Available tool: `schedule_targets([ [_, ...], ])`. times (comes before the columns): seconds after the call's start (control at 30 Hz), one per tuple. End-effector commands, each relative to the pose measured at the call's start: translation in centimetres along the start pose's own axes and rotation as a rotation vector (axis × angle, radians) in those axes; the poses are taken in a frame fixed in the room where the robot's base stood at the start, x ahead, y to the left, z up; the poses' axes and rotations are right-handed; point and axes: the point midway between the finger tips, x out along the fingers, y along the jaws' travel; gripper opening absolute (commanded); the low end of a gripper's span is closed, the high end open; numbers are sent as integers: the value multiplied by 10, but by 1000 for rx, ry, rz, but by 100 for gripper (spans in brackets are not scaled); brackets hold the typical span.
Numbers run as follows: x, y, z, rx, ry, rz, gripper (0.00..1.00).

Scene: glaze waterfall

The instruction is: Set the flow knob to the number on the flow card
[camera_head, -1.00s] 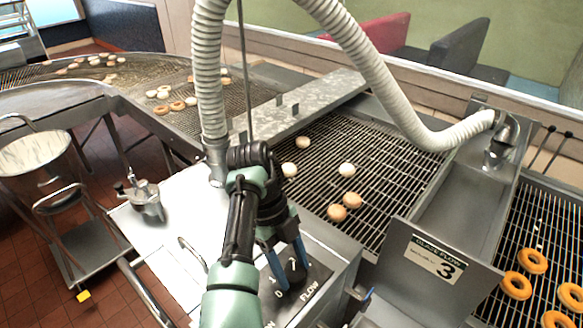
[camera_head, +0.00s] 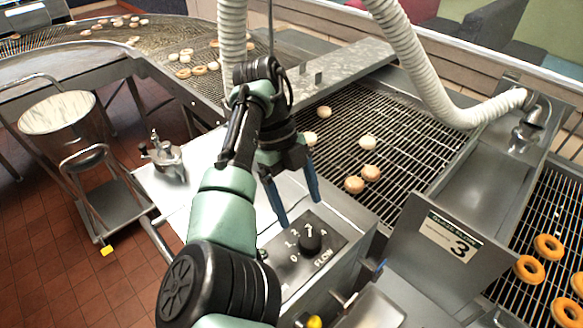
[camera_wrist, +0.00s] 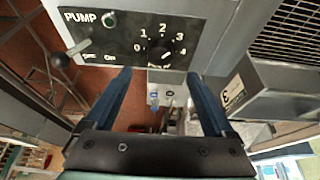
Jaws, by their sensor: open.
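The black flow knob (camera_head: 310,238) stands upright on a dark dial panel marked 0 to 4; it also shows in the wrist view (camera_wrist: 156,56). A pale mark on the knob seems to point toward the 3. The flow card (camera_head: 450,236) on a steel plate at the right reads 3; it shows sideways in the wrist view (camera_wrist: 232,92). My gripper (camera_head: 298,211) is open and empty, with blue fingers above and behind the knob, apart from it. In the wrist view the fingers (camera_wrist: 157,76) point toward the dial from either side.
A pump switch (camera_wrist: 82,47) is left of the dial in the wrist view. The conveyor grate (camera_head: 400,150) with several pale donuts lies behind, under a white hose (camera_head: 430,95). A bucket (camera_head: 58,115) on a cart stands at the left. The steel top beside the dial is clear.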

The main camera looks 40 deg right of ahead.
Motion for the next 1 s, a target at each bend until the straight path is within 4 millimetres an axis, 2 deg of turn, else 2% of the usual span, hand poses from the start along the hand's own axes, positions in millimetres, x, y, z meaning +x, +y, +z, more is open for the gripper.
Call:
schedule_targets([
  [0.1, -23, 0, 1, -1, -3, 1, 88],
  [0.3, -45, 0, 0, -1, 0, 1, 88],
  [0.47, -51, 0, 0, 1, 0, 1, 88],
  [1.0, -51, 0, 0, 1, 1, 0, 88],
])
